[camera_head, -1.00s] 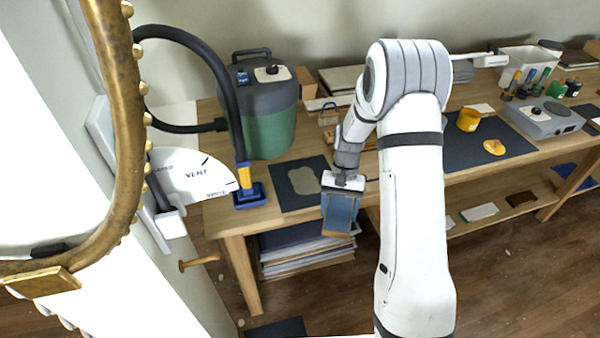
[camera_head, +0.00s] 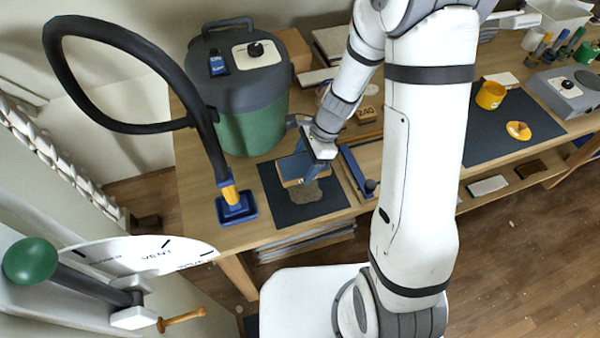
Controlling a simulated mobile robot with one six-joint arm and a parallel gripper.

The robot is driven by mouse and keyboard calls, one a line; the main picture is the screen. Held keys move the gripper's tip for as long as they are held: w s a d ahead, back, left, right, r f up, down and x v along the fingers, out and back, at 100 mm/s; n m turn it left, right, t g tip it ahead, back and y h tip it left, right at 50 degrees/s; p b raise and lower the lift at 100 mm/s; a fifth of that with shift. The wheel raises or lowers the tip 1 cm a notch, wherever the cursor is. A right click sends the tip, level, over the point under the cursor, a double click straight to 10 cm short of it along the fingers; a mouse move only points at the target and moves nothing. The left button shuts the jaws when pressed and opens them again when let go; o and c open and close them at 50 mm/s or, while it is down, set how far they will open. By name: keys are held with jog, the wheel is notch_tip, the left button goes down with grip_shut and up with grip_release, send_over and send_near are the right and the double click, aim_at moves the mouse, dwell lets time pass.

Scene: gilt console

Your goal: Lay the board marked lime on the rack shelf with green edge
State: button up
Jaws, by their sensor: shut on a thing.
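My gripper (camera_head: 308,166) is at the end of the white arm, low over the dark mat (camera_head: 278,205) on the bench. It is shut on a blue and tan block (camera_head: 291,169), partly hidden by the jaws. The block is over or on the mat, beside a greyish-brown patch (camera_head: 307,192); I cannot tell if it touches. I see no board legibly marked lime and no rack shelf with a green edge. Flat sheets (camera_head: 305,243) are stacked under the bench, their faces hidden.
A green and grey canister (camera_head: 250,120) with a black hose stands behind the mat. A blue-footed nozzle (camera_head: 236,206) is left of it. A blue-edged tool (camera_head: 355,172) lies to the right. A vent dial (camera_head: 150,254) with a green-knobbed lever (camera_head: 32,262) is at the lower left.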

aim_at(299, 185)
notch_tip(299, 185, down, 2)
jog(key=shift+f, duration=0.2)
jog(key=shift+s+a+f, duration=0.1)
jog(key=shift+f, duration=2.05)
jog(key=shift+f+b, duration=0.2)
jog(key=shift+b, duration=0.15)
jog(key=o, duration=1)
jog(key=shift+r, duration=0.1)
